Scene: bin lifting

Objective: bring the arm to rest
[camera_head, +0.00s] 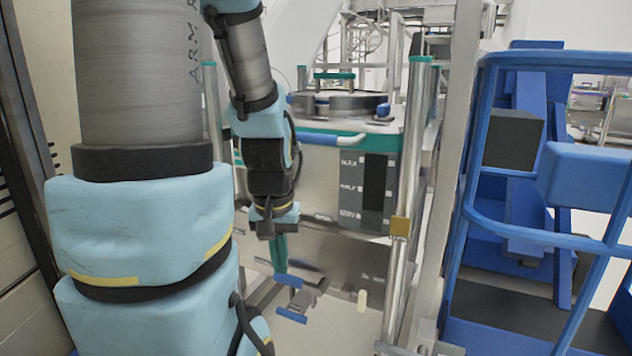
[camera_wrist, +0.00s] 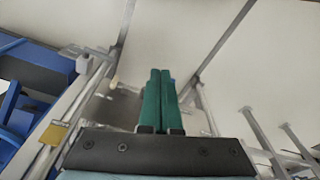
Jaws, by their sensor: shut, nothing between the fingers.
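My gripper (camera_head: 279,254) hangs pointing down in the middle of the head view, below my light blue arm. It is in front of the lower part of a grey machine. In the wrist view my gripper (camera_wrist: 160,75) shows two green fingers side by side, pressed together with nothing between them. My arm covers the left part of the head view and hides what is behind it.
The grey machine (camera_head: 328,185) with a teal rim stands behind my gripper. A shiny vertical post (camera_head: 408,160) stands to its right. Blue railings (camera_head: 468,190) fill the right side. Pale floor (camera_head: 345,325) shows below my gripper.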

